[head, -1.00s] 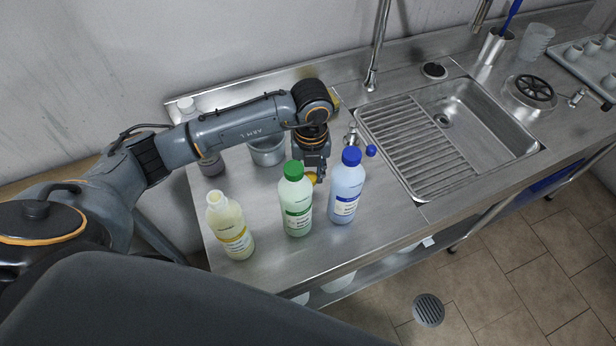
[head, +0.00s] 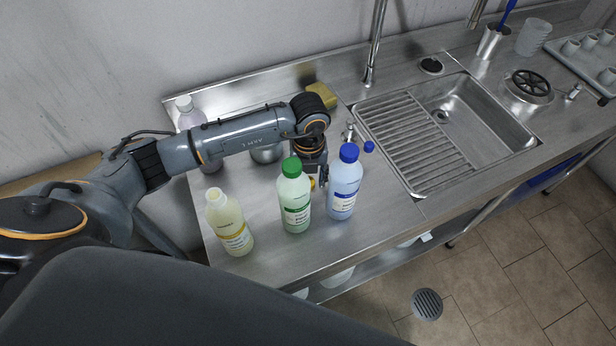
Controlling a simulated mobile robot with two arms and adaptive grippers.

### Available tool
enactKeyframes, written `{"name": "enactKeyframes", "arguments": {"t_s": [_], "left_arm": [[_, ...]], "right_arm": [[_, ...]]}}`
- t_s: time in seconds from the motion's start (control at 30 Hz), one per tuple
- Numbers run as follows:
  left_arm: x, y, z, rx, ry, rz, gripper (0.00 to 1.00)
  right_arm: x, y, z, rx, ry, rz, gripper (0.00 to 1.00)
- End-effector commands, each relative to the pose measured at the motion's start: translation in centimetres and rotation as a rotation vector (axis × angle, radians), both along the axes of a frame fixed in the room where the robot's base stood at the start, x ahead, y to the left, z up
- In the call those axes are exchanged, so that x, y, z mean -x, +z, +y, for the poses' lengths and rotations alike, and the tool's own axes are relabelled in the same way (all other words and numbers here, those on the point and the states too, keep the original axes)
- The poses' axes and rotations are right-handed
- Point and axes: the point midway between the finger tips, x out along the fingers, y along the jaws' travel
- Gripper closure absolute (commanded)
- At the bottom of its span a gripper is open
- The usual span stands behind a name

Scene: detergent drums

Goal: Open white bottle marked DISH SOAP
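A pale, whitish-yellow bottle (head: 229,222) with a yellow-banded label stands upright at the front left of the counter. Its neck is bare, with no cap on it. The label print is too small to read. A small yellow round thing, seemingly a cap (head: 312,184), shows between the green-capped and blue-capped bottles, at my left gripper's fingers. My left gripper (head: 318,180) points down behind those two bottles, to the right of the pale bottle and apart from it. Its fingertips are mostly hidden, so I cannot tell whether it grips the yellow thing. My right gripper is not in view.
A green-capped bottle (head: 294,198) and a blue-capped bottle (head: 344,184) stand close before my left gripper. A white-capped bottle (head: 189,114) and a metal pot (head: 266,154) are partly hidden by my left arm. A sponge (head: 323,94) lies behind; the sink (head: 452,118) is right.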

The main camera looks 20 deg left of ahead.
Motion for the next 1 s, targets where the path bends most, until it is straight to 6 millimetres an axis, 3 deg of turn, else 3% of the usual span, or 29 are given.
{"name": "enactKeyframes", "arguments": {"t_s": [0.13,0.23,0.7,1.0], "left_arm": [[0.0,0.6,0.0,0.000,0.000,0.000,0.47],[-0.2,1.5,0.0,0.001,-0.001,-0.005,0.47],[-0.1,10.7,-0.1,0.000,0.000,-0.004,0.47],[-0.1,12.4,-0.1,0.000,0.000,0.000,0.47]], "right_arm": [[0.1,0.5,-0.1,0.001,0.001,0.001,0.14],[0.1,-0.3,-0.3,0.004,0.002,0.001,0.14],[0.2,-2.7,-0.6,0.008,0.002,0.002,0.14],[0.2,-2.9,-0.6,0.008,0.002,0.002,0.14]]}}
